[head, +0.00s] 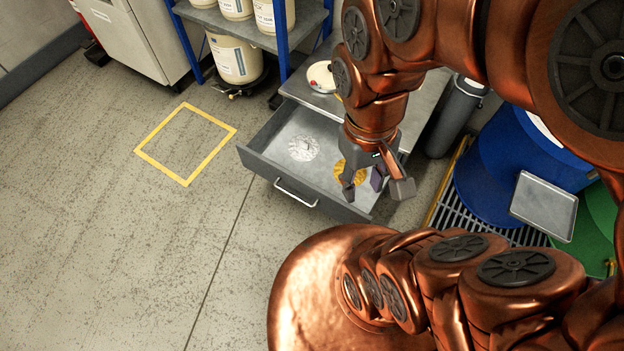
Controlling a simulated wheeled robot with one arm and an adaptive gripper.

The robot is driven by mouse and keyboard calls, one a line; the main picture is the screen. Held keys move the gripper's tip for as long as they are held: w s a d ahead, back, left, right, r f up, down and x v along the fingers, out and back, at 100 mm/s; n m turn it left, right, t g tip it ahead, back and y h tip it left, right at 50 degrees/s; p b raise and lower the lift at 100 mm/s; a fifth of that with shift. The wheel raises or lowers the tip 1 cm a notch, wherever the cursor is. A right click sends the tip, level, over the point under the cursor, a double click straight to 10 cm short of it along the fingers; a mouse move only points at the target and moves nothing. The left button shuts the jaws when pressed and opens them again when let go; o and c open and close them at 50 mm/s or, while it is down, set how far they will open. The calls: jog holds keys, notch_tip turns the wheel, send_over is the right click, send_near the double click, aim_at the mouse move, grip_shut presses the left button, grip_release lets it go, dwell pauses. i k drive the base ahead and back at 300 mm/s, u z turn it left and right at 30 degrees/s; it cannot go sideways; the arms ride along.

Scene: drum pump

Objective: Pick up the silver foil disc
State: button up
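The silver foil disc (303,148) lies flat in the left part of an open grey drawer (262,169). It looks crinkled and is fully in view. A gold disc (350,171) lies to its right in the same drawer, partly hidden by my gripper. My gripper (364,190) points down over the right part of the drawer, above or near the gold disc and to the right of the silver one. Its fingers are spread apart, with nothing seen between them. Its height above the drawer floor is hard to tell.
The drawer's front with its handle (296,192) sticks out over the floor. A shelf with blue posts (187,42) and white containers stands behind. A blue drum (490,172) and a metal tray (543,206) are at right. A yellow floor square (161,167) lies on clear floor at left.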

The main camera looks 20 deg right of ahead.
aim_at(302, 147)
jog(key=z, duration=0.6)
jog(key=k, duration=0.2)
jog(key=u, duration=1.2)
jog(key=i, duration=0.8)
jog(key=u, duration=0.05)
